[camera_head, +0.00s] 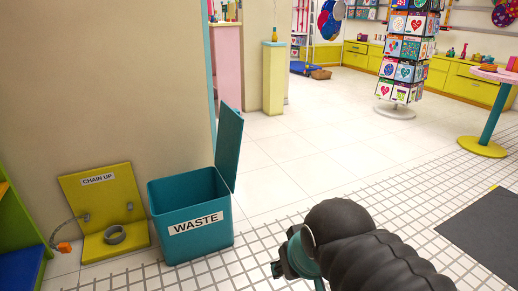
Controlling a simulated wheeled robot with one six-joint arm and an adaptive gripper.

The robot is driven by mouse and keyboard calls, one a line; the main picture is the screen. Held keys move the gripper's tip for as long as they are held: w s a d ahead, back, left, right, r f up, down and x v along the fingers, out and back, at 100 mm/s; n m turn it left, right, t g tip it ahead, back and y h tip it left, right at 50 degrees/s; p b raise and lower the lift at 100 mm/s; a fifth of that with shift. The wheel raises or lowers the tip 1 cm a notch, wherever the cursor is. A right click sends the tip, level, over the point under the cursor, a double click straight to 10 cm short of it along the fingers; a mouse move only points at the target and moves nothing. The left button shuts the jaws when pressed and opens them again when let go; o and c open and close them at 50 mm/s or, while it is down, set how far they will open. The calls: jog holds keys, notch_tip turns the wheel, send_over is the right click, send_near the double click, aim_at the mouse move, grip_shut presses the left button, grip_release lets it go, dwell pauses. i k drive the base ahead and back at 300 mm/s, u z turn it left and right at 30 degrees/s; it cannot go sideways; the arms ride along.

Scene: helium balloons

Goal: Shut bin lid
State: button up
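The teal waste bin (190,240) with a white "WASTE" label stands on the tiled floor at the lower left of the view. Its teal lid (229,148) stands up, tilted a little outward, along the bin's right side, so the bin's mouth is open. The bin's inside looks empty as far as I can see. My gripper (281,268) is at the bottom centre, to the right of the bin and apart from it in the picture.
A yellow "CHAIN UP" stand (105,195) with a grey ring and a chain with an orange end is left of the bin. A wall is behind the bin. A card rack (405,60) and a pink table (493,75) stand farther right. White floor right of the bin is clear.

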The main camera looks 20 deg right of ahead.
aim_at(231, 124)
jog(key=z, duration=0.85)
jog(key=k, duration=1.1)
jog(key=z, duration=0.9)
jog(key=i, duration=1.35)
jog(key=u, duration=0.4)
jog(key=i, duration=1.5)
jog(key=u, duration=1.7)
jog(key=i, duration=1.1)
jog(key=u, duration=1)
